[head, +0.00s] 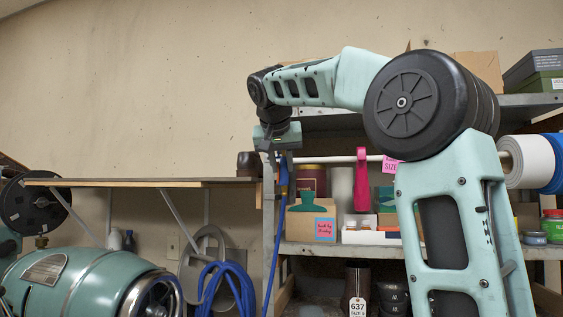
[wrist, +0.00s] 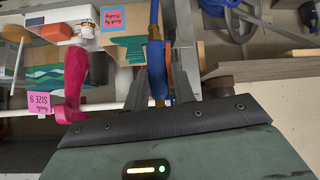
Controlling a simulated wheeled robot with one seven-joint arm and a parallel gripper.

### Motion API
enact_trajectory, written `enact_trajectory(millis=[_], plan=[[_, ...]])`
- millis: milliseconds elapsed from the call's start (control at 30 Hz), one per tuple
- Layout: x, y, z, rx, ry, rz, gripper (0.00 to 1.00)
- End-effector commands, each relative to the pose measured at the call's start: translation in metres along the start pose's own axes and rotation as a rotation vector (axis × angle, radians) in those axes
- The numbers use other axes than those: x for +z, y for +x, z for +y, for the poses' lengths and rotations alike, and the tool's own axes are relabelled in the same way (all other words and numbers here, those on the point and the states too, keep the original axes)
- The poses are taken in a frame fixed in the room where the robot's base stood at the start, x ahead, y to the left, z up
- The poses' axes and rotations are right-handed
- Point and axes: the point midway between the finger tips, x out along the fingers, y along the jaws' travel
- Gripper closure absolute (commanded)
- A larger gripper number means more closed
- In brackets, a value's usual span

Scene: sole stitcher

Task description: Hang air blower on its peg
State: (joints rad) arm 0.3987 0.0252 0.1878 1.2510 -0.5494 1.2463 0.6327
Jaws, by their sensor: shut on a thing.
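The blue air blower (head: 283,181) hangs below my gripper (head: 283,152) in the head view, with its blue hose (head: 276,250) trailing down. In the wrist view the blue blower (wrist: 168,62) is between the two grey fingers of my gripper (wrist: 169,50), which is shut on it. The gripper is in front of the shelf unit's left upright, just right of the wooden shelf board's end. I cannot clearly make out the blower's peg in either view.
A white rail (head: 330,159) crosses the shelf front, with a pink tool (head: 361,185) hanging there. A wooden shelf board (head: 150,183) with a dark jar (head: 248,164) is at left. A coiled blue hose (head: 226,286) hangs below. A cardboard box (head: 306,226) stands on the shelf.

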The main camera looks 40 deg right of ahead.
Motion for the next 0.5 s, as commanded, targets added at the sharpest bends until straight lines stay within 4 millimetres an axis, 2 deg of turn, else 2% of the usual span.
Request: enact_trajectory(millis=[500], plan=[[-0.0092, 0.0044, 0.0016, 0.045, 0.058, -0.051, 1.0]])
